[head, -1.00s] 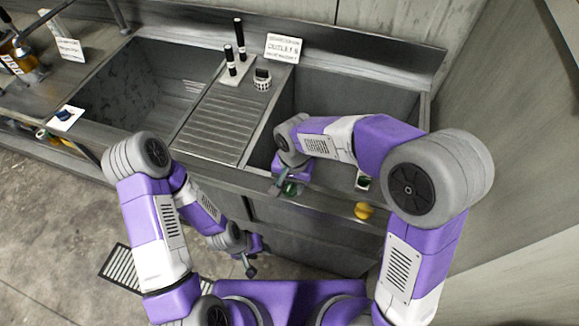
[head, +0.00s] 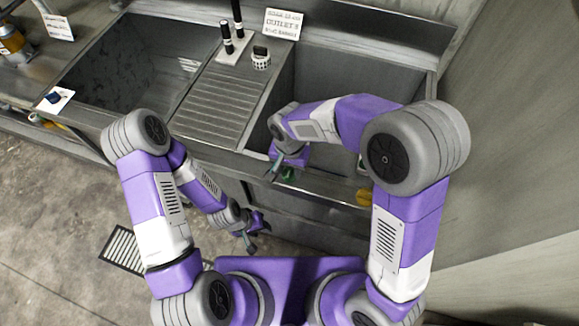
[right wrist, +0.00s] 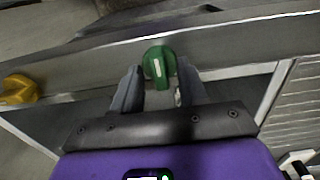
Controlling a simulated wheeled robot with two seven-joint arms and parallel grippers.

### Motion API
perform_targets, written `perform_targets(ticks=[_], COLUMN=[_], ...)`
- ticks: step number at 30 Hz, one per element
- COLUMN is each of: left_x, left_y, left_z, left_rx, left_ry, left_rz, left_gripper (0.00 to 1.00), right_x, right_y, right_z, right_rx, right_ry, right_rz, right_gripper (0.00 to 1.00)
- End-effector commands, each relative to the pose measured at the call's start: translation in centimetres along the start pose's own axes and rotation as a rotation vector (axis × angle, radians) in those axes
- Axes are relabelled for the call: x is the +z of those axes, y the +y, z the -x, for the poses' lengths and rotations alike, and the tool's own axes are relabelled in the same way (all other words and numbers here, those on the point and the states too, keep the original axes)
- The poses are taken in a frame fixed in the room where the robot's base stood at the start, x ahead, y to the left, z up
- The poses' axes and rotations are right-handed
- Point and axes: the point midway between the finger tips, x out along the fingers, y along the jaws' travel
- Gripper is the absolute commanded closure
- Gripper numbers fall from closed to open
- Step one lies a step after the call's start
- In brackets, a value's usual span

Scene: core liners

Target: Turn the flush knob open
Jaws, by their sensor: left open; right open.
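A green knob (head: 288,174) sits on the front rail of the sink unit. In the right wrist view the green knob (right wrist: 159,65) has a pale pointer line and lies just beyond and between my fingertips. My right gripper (head: 275,170) is at the rail beside it, open, with one finger to each side of the knob in the right wrist view (right wrist: 159,85). A yellow knob (head: 364,198) sits further right on the rail; it shows at the left of the right wrist view (right wrist: 20,90). I cannot read which is the flush knob. My left gripper (head: 250,240) is open and empty, low before the cabinet.
The steel sink unit has a left basin (head: 130,75), a ribbed drainboard (head: 208,112) and a right basin (head: 345,78). A sign card (head: 283,23) reading OUTLET stands behind. Black-handled tools and a small patterned cup (head: 261,60) stand on the drainboard. A wall closes the right side.

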Motion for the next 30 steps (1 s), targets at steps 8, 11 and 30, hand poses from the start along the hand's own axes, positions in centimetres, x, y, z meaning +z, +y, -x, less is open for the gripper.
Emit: perform_targets(ticks=[8,11,30], left_x=[0.0,0.0,0.0], left_y=[0.01,0.01,0.08], left_z=[0.01,0.01,0.2], left_rx=[0.0,0.0,0.0], left_ry=[0.0,0.0,0.0], left_rz=[0.0,0.0,0.0], left_gripper=[0.57,0.57,0.57], right_x=[0.01,0.01,-0.02], right_y=[0.0,0.0,0.02], right_z=[0.02,0.03,0.06], right_rx=[0.0,0.0,0.0], right_ry=[0.0,0.0,-0.001], right_rz=[0.0,0.0,0.217], right_gripper=[0.91,1.0,1.0])
